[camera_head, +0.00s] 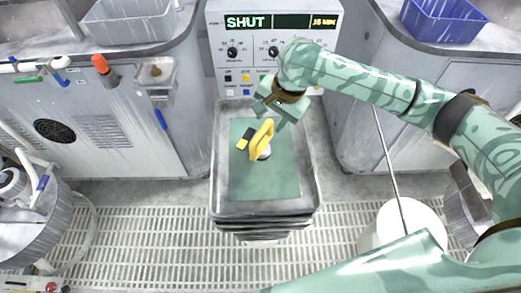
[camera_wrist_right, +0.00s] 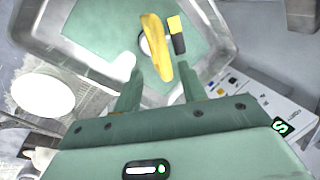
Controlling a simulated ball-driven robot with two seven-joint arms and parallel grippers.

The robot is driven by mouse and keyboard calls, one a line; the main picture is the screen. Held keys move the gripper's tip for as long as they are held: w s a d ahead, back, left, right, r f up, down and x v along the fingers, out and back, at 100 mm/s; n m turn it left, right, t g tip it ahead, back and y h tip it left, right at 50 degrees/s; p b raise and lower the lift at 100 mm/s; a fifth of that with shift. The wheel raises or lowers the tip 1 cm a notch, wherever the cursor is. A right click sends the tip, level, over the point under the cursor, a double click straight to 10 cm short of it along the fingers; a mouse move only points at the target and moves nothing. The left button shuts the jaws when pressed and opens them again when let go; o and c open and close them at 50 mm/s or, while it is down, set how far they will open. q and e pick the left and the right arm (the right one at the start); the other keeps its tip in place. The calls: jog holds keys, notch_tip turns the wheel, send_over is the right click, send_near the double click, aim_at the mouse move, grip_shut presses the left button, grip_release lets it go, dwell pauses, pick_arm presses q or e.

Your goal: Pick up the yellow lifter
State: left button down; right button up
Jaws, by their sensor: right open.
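The yellow lifter (camera_head: 261,140) has an upright yellow handle with a pale round base. It stands on the green mat of a grey tray (camera_head: 308,180). A small yellow-and-black block (camera_head: 245,139) lies just to its left. My right gripper (camera_head: 271,116) is open above the lifter. In the right wrist view the lifter's handle (camera_wrist_right: 155,45) lies ahead of the two spread fingers (camera_wrist_right: 160,83), its near end close to the gap between them. I cannot tell whether either finger touches it. My left gripper is not in view.
A control panel reading SHUT (camera_head: 273,48) stands behind the tray, with cabinets on both sides. A grey bin (camera_head: 130,25) is at the back left and a blue bin (camera_head: 443,22) at the back right. A white bucket (camera_head: 371,240) stands on the grated floor at right.

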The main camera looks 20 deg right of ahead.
aim_at(262, 130)
jog(key=b+x, duration=0.1)
jog(key=x, duration=0.2)
jog(key=b+x, duration=0.4)
jog(key=x, duration=0.1)
jog(key=shift+w+a+f, duration=0.1)
jog(key=shift+a+f, duration=0.1)
jog(key=shift+r, duration=0.25)
grip_shut()
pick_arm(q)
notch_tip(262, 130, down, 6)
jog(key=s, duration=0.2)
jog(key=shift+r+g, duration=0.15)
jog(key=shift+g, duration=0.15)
pick_arm(e)
jog(key=shift+r, duration=0.15)
